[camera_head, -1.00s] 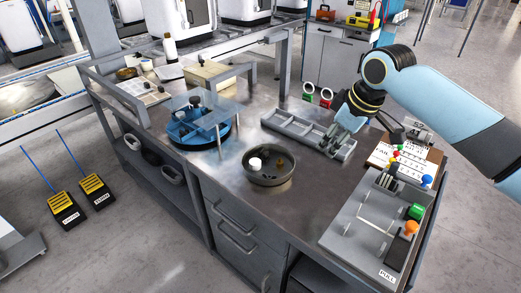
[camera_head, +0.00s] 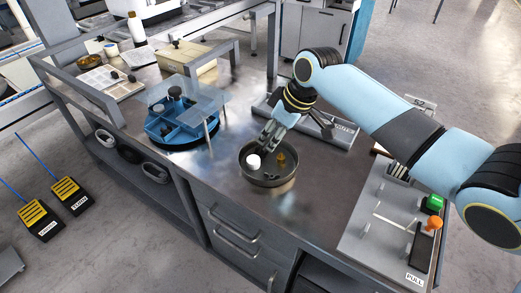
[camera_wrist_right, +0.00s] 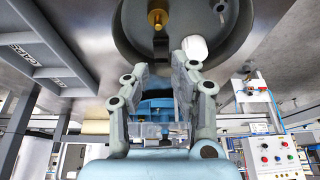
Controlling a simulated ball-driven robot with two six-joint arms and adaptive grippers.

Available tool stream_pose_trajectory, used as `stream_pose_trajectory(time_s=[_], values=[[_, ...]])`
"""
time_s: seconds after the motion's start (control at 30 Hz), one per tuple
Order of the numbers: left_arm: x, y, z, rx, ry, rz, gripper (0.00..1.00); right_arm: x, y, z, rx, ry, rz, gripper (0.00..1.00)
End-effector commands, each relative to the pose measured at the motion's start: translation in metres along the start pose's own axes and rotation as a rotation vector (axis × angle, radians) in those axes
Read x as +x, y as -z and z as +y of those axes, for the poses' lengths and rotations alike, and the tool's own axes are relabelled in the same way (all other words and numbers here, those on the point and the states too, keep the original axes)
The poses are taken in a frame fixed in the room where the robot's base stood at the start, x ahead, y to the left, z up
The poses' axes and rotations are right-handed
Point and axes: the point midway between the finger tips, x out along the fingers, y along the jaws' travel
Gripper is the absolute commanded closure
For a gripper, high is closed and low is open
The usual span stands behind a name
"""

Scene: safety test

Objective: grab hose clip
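A round dark metal pan (camera_head: 268,182) stands on the bench; its inside also shows at the top of the right wrist view (camera_wrist_right: 135,40). In it are a white cap (camera_head: 253,161), a brass fitting (camera_head: 281,158) and small dark pieces (camera_head: 271,176) too small to identify. A small shiny ring-like piece (camera_wrist_right: 221,8) at the top of the right wrist view may be the hose clip; I cannot be sure. My right gripper (camera_head: 267,143) is over the pan's far edge. My left gripper is not in view.
A blue round divided tray (camera_head: 172,138) under a clear cover stands left of the pan. A grey compartment tray (camera_head: 338,136) lies behind, partly hidden by my right arm. A grey fixture panel (camera_head: 375,235) with green and orange knobs stands at the right. Bare bench surrounds the pan.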

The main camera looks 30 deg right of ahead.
Motion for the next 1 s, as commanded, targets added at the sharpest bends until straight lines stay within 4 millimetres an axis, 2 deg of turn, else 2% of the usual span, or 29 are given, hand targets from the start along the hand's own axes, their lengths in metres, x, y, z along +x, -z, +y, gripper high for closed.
stream_pose_trajectory(time_s=[0.2,0.3,0.57,0.7,1.0], values=[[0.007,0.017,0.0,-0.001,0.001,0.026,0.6,0.036,0.0,-0.002,0.001,0.002,-0.001,0.75],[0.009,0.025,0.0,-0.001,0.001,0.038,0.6,0.045,0.0,-0.002,0.001,0.002,-0.001,0.75],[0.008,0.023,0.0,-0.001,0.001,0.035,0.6,0.047,0.0,-0.002,-0.001,0.0,0.0,0.75],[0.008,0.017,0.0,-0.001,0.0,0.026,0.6,0.047,0.0,-0.002,-0.001,0.0,-0.001,0.93],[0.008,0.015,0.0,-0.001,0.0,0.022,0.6,0.047,0.0,-0.002,-0.001,0.0,-0.001,0.94]])
